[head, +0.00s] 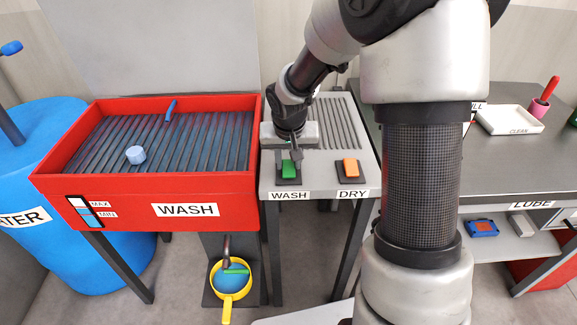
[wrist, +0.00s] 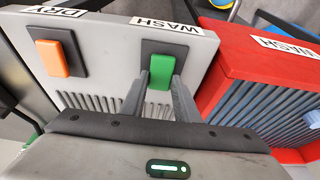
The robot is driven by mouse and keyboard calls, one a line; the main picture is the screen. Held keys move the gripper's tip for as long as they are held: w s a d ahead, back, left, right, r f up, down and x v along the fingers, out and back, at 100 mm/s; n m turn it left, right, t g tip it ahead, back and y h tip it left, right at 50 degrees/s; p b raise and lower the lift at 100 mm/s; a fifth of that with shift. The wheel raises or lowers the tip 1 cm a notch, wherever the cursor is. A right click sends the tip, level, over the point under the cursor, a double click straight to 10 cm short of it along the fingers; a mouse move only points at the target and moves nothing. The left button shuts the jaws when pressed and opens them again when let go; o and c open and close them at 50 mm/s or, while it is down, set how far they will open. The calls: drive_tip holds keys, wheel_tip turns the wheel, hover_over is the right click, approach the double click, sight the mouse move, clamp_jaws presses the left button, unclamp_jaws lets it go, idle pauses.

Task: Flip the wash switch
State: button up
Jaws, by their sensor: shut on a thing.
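The green wash switch (head: 289,170) sits on a dark plate on the grey panel, above a WASH label. It also shows in the wrist view (wrist: 160,66), with one finger on each side of its near end. My gripper (head: 294,154) reaches down from behind to the switch, and in the wrist view my gripper (wrist: 161,82) is shut on it. The fingers partly hide the switch's near end. Whether the switch is tipped one way cannot be told.
An orange switch (head: 350,168) marked DRY is close to the right. The red WASH basin (head: 130,195) stands left of the panel, with a light blue piece (head: 136,154) on its slats. A blue barrel (head: 50,140) is far left. A dark bench (head: 505,165) is to the right.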

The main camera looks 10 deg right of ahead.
drive_tip(key=o, duration=1)
drive_tip(key=shift+o, duration=0.2)
drive_tip(key=p+v, duration=0.3)
drive_tip(key=v, duration=1.4)
drive_tip(key=shift+r, duration=0.25)
drive_tip(key=s+d+r+n+t+p, duration=0.1)
drive_tip(key=s+r+n+p, duration=0.1)
drive_tip(key=s+r+p, duration=0.8)
drive_tip(key=s+r, duration=0.6)
drive_tip(key=s, duration=0.4)
drive_tip(key=shift+s+t+y, duration=0.35)
drive_tip(key=shift+t+y, duration=0.05)
